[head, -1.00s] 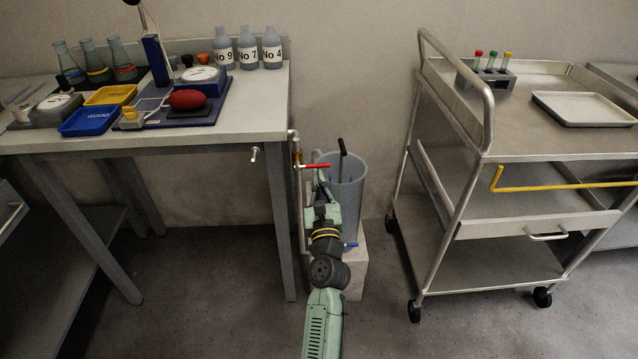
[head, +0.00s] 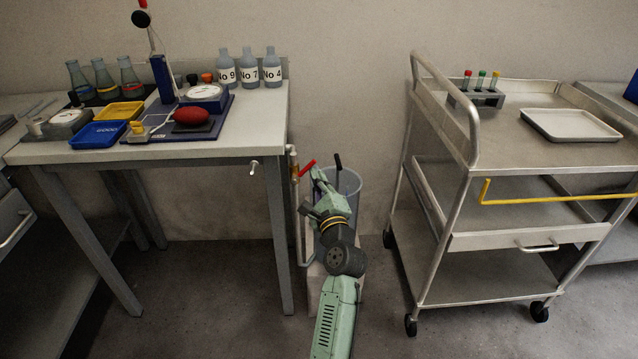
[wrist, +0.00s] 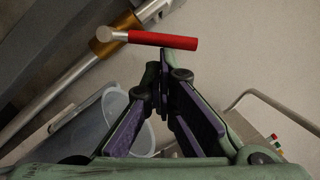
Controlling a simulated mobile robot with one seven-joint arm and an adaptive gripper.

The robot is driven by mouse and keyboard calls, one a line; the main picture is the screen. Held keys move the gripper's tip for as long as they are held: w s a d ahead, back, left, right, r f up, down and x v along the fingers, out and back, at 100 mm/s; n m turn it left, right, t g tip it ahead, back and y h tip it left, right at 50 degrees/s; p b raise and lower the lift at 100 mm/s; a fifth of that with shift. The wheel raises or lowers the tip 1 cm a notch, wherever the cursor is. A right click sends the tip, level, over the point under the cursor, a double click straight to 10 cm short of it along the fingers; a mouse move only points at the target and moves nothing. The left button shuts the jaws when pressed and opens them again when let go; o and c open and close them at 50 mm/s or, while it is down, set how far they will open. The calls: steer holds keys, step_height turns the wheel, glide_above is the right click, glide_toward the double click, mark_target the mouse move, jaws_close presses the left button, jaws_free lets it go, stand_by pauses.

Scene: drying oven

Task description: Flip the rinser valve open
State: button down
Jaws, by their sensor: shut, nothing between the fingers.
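The rinser valve has a red lever (head: 307,169) on a brass and grey pipe beside the table's right legs. In the head view the lever slants up and to the right. In the wrist view the red lever (wrist: 163,40) extends right from its pivot on the brass pipe fitting (wrist: 120,30). My gripper (head: 316,173) is at the lever, just right of it in the head view. In the wrist view my gripper (wrist: 163,62) is shut and empty, its tips right by the lever's underside; I cannot tell whether they touch.
A translucent grey bin (head: 349,185) with a dark rod stands just behind my gripper. The table (head: 250,125) with bottles and trays is to the left. A metal cart (head: 470,155) stands to the right. Floor between table and cart is mostly clear.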

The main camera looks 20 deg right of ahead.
mark_target(308, 169)
steer(key=shift+w+a+r+n+g+y+p, duration=0.1)
steer(key=shift+a+r+n+g+y+p, duration=0.35)
steer(key=shift+n, duration=0.8)
steer(key=shift+w+a+r+n+g+h+p, duration=0.1)
steer(key=shift+a+r+n+p, duration=0.15)
steer(key=shift+r+n+p, duration=0.8)
steer(key=shift+w+a+r+n+g+y+p, duration=0.1)
steer(key=shift+a+r+n+g+y+p, duration=0.2)
steer(key=shift+n, duration=1.2)
steer(key=shift+a+f, duration=0.1)
steer(key=shift+a, duration=0.05)
